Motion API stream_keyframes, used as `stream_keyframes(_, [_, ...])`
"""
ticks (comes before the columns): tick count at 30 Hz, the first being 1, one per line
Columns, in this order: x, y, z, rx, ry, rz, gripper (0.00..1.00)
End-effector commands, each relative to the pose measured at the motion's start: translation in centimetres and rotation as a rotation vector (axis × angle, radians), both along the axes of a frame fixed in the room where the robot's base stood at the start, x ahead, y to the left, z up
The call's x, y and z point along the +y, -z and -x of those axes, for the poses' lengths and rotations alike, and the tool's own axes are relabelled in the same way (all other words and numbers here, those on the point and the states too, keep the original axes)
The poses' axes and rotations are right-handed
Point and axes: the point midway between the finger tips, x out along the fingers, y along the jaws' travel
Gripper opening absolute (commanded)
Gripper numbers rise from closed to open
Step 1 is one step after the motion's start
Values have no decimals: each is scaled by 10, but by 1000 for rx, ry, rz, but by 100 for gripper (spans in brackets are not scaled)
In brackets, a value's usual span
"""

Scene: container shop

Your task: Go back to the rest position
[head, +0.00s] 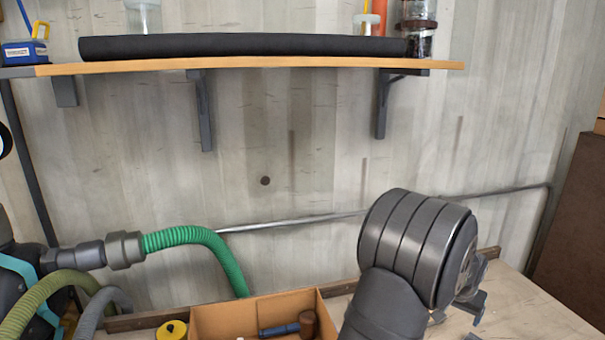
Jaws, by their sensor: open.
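My gripper (472,301) shows at the lower right, beyond the thick dark grey, ribbed wrist of my arm. It is above the pale workbench (535,316). Its fingers are small in view and partly hidden by the wrist. The jaws are open, and I see nothing held between them. The gripper is to the right of an open cardboard box (255,303) and apart from it.
The box holds a dark mallet-like tool (305,325) with a blue handle. A yellow round object (172,330) sits left of it. A green hose (185,236) arches at left. A wall shelf (270,63) carries a black roll (240,47) and jars. The wall between is clear.

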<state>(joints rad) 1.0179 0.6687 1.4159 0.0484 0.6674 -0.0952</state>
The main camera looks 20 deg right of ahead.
Motion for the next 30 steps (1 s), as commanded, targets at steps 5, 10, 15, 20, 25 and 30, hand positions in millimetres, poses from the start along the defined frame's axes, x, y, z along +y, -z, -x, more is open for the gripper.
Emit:
stream_keyframes(5, [28, -6, -24, -1, -54, -2, 83])
stream_keyframes(10, [55, -11, -45, 0, -103, -3, 83])
stream_keyframes(15, [83, -16, -64, -1, -154, -5, 83])
stream_keyframes(20, [109, -21, -80, -1, -201, -5, 83])
stream_keyframes(25, [139, -25, -96, -1, -253, -7, 83])
stream_keyframes(30, [170, -29, -110, 0, -305, -9, 83])
